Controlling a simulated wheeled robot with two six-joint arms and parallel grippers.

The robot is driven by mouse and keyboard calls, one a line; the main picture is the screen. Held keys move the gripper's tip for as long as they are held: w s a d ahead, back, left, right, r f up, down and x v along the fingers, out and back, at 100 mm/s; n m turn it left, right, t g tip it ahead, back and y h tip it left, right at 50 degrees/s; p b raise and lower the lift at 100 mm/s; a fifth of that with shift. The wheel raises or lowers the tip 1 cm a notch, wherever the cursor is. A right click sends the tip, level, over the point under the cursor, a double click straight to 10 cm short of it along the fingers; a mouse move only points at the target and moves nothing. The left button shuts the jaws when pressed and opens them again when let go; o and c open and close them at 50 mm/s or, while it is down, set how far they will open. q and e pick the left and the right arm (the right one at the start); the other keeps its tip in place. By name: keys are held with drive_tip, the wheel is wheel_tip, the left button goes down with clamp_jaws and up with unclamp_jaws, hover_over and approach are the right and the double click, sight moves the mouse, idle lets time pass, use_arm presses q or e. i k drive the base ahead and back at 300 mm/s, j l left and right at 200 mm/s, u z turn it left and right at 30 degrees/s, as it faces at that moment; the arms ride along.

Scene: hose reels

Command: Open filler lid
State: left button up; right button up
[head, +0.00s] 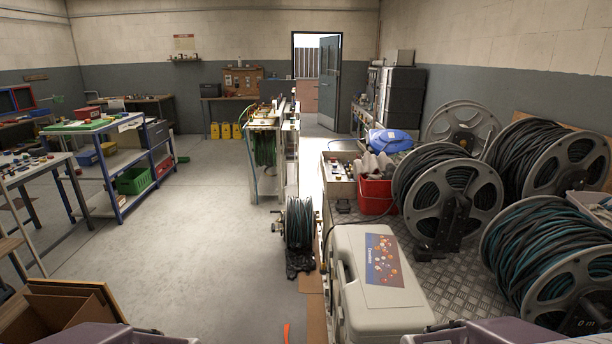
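I cannot make out a filler lid for certain in the head view. A pale grey moulded case (385,308) with a handle and a printed blue and orange label (384,260) stands at the lower middle right. No lid on it can be told apart as a filler lid, and its lower part is cut off by the frame edge. Purple-grey parts of my arms show along the bottom edge, left and right of the middle. Neither gripper's fingers are in view.
Large reels of dark hose (550,255) crowd the right on a chequered metal surface (455,295). A red bin (376,197) stands behind the case. A small hose reel (299,225) is on the floor. An open cardboard box (60,312) lies lower left. The left-middle floor is clear.

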sight(339, 205)
drive_tip(key=i+j, duration=0.25)
drive_tip(key=i+j+z, duration=0.1)
drive_tip(key=j, duration=0.4)
drive_tip(key=i+j, duration=0.35)
drive_tip(key=i+j+z, duration=0.1)
drive_tip(key=i+j, duration=0.15)
drive_tip(key=j, duration=0.15)
drive_tip(key=i+j, duration=0.2)
drive_tip(key=j, duration=0.2)
drive_tip(key=i+j, duration=0.1)
drive_tip(key=i, duration=0.45)
drive_tip(key=i+j+z, duration=0.15)
drive_tip(key=i, duration=0.4)
drive_tip(key=i+j, duration=0.1)
drive_tip(key=i, duration=0.45)
drive_tip(key=i+j+z, duration=0.15)
drive_tip(key=i, duration=0.35)
drive_tip(key=i+l, duration=0.65)
drive_tip(key=i, duration=0.2)
